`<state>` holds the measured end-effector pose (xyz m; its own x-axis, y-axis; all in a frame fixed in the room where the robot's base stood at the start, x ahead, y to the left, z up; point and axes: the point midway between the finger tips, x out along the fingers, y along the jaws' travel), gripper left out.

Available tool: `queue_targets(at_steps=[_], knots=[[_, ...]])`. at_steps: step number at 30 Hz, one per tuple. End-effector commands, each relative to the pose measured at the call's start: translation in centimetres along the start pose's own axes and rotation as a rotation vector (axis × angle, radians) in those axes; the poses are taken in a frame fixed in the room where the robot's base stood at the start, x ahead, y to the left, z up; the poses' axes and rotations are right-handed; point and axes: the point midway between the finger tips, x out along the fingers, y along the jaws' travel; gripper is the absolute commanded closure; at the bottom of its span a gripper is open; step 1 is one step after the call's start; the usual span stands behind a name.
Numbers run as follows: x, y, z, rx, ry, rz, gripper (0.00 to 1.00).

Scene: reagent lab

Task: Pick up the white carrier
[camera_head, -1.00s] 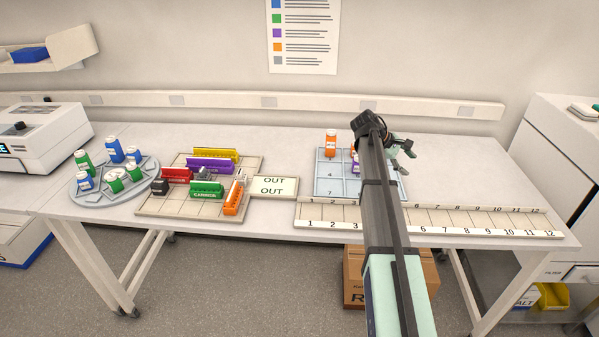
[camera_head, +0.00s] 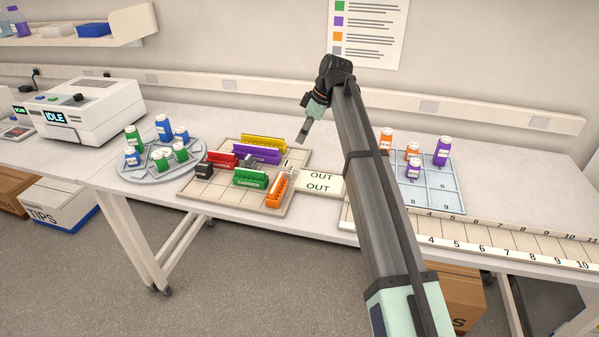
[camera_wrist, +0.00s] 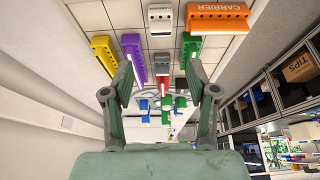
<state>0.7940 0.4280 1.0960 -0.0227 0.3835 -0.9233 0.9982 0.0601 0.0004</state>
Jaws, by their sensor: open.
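The white carrier (camera_head: 287,167) is a small pale block on the right part of the tiled tray (camera_head: 203,191), just behind the orange carrier. It also shows at the top of the wrist view (camera_wrist: 160,18), between the purple and orange carriers. My gripper (camera_head: 301,134) is above and behind it, apart from it in the head view. In the wrist view my gripper (camera_wrist: 163,88) has its two fingers spread, with nothing held between them.
Yellow (camera_head: 264,143), purple (camera_head: 257,154), red (camera_head: 222,160), green (camera_head: 250,178) and orange (camera_head: 277,190) carriers stand on the tray. A round rack (camera_head: 135,172) with bottles is at left. An OUT plate (camera_head: 318,182) and blue grid rack (camera_head: 442,195) lie to the right.

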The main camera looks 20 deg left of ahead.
Motion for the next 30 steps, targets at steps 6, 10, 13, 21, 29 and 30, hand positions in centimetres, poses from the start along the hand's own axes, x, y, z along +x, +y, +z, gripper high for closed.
queue_targets(at_steps=[6,10,13,21,29,30], knots=[[3.4,-0.2,0.0,0.001,-0.001,-0.004,0.42],[6.0,-0.1,0.0,0.002,-0.002,-0.003,0.42],[7.9,-0.1,0.0,0.002,-0.002,-0.003,0.42],[11.3,0.0,0.1,0.002,-0.002,0.0,0.42],[12.4,0.0,-0.1,0.002,-0.002,0.0,0.42],[12.7,-0.1,-0.2,0.002,-0.002,0.0,0.42]])
